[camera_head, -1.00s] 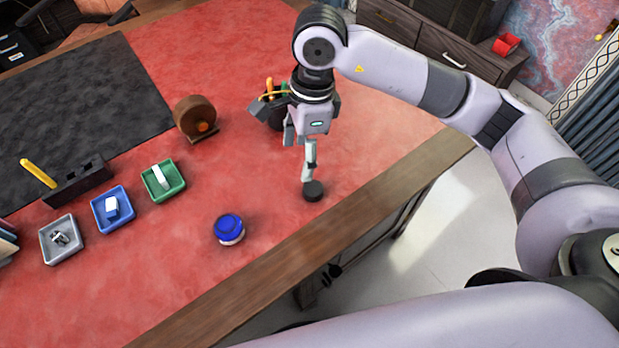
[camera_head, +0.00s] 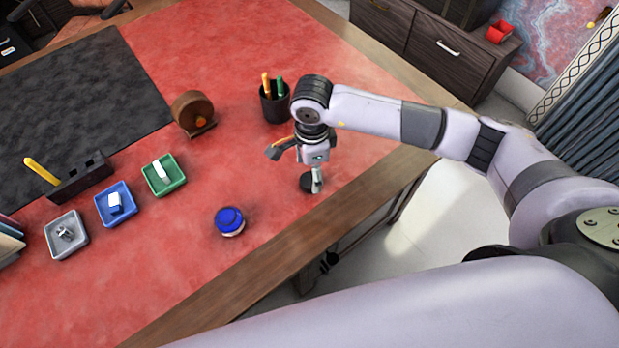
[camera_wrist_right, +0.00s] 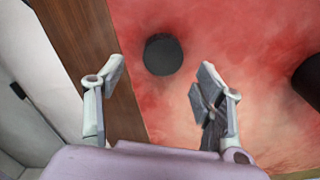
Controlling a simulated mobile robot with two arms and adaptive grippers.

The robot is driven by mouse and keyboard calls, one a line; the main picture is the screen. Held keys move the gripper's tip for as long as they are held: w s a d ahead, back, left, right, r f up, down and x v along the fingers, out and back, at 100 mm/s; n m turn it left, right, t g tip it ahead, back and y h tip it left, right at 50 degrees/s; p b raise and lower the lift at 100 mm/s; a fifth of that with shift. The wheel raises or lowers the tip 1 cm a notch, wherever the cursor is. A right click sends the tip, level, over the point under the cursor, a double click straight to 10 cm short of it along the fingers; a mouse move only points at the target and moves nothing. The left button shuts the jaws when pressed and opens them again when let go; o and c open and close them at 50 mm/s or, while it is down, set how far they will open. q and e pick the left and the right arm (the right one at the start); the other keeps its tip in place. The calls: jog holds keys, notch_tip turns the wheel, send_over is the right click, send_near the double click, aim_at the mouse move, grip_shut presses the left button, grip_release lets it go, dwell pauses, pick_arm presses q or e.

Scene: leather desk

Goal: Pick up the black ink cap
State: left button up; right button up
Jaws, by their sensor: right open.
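The black ink cap (camera_head: 306,182) is a small dark disc on the red desk top, close to the wooden front edge. In the head view a fingertip of my right gripper (camera_head: 300,176) partly covers it. In the right wrist view the cap (camera_wrist_right: 163,54) lies ahead of and between the open fingers of the right gripper (camera_wrist_right: 160,82), apart from both. The right gripper is empty, above the desk. My left gripper is not in view.
A jar with a blue lid (camera_head: 229,221) stands left of the cap. A pen cup (camera_head: 273,104) and a brown tape dispenser (camera_head: 193,114) stand farther back. Green (camera_head: 164,175), blue (camera_head: 115,204) and grey (camera_head: 66,234) trays lie at left. Red desk surface around the cap is clear.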

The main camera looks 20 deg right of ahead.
aim_at(311, 179)
notch_tip(311, 179, down, 4)
jog(key=shift+w+f+p, duration=0.15)
jog(key=shift+f+p, duration=0.05)
jog(key=shift+p, duration=0.35)
jog(key=shift+c, duration=0.2)
jog(key=c, duration=0.9)
jog(key=shift+r, duration=0.1)
